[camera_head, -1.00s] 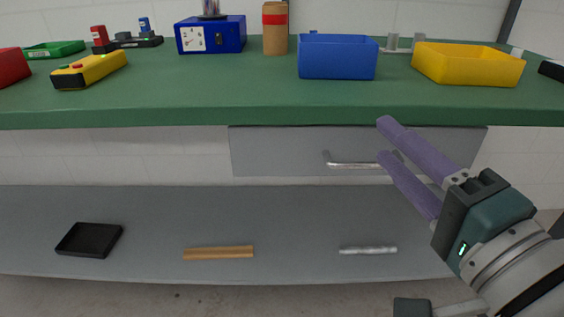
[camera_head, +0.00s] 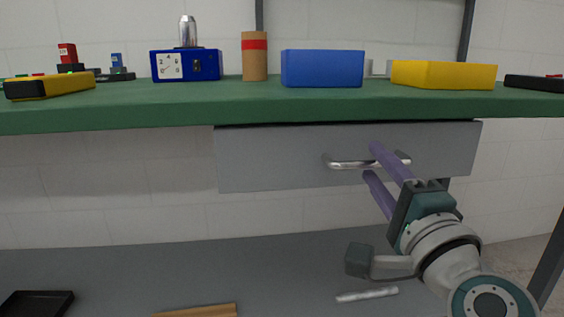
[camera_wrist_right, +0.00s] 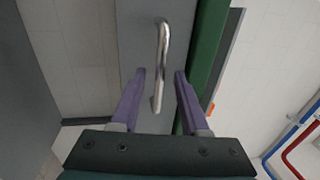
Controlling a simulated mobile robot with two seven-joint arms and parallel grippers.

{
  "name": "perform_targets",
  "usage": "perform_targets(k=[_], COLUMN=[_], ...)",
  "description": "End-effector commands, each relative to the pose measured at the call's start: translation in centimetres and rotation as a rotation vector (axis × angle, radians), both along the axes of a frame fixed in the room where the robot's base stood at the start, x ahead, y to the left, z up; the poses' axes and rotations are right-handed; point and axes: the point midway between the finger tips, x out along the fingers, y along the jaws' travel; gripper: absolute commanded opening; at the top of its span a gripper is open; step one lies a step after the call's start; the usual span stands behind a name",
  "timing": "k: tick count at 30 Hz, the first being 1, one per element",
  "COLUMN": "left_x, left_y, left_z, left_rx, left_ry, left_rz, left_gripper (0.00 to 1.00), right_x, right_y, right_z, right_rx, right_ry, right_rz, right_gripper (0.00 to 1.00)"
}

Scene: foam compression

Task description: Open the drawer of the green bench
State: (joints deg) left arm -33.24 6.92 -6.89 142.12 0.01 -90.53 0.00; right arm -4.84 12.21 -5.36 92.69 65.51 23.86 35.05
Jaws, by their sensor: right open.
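The green bench (camera_head: 180,115) has a grey drawer (camera_head: 265,165) under its top. The drawer front looks closed, close under the bench top. A silver bar handle (camera_head: 345,164) sits on the drawer front; it also shows in the right wrist view (camera_wrist_right: 162,50). My right gripper (camera_head: 372,161) is open at the drawer front, one purple finger higher and one lower, at the right part of the handle. In the right wrist view the handle's near end lies between the two fingers (camera_wrist_right: 158,75). I cannot tell whether a finger touches it. My left gripper is not in view.
On the bench top stand a blue bin (camera_head: 322,69), a yellow bin (camera_head: 445,75), a blue box with a dial (camera_head: 187,66) and a brown cylinder (camera_head: 254,58). A grey lower shelf (camera_head: 170,270) holds a black tray (camera_head: 38,304), a wooden bar (camera_head: 200,311) and a silver rod (camera_head: 367,294).

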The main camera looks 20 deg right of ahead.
Motion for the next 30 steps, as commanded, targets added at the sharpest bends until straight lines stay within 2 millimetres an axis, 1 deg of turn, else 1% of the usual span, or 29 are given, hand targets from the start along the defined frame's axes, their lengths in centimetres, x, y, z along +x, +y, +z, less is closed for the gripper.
perform_targets(k=[1, 5, 14, 25, 26, 30], left_x=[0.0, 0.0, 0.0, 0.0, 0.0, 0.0], left_y=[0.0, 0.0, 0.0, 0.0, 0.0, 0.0], left_z=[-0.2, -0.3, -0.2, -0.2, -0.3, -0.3], left_rx=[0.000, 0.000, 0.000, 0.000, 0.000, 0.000], left_ry=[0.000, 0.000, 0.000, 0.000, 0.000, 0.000], left_rz=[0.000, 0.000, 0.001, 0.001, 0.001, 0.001], left_gripper=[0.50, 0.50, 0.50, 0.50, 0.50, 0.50], right_x=[0.6, 1.5, 1.6, 1.6, 1.6, 1.6], right_y=[-0.1, -0.3, -0.4, -0.4, -0.4, -0.4], right_z=[0.0, 0.2, 0.3, 0.3, 0.3, 0.3], right_rx=[0.001, 0.000, -0.001, -0.001, -0.001, -0.001], right_ry=[0.000, 0.000, 0.001, 0.001, 0.001, 0.001], right_rz=[0.000, 0.001, 0.001, 0.001, 0.001, 0.001], right_gripper=[0.45, 0.45, 0.44, 0.02, 0.00, 0.00])
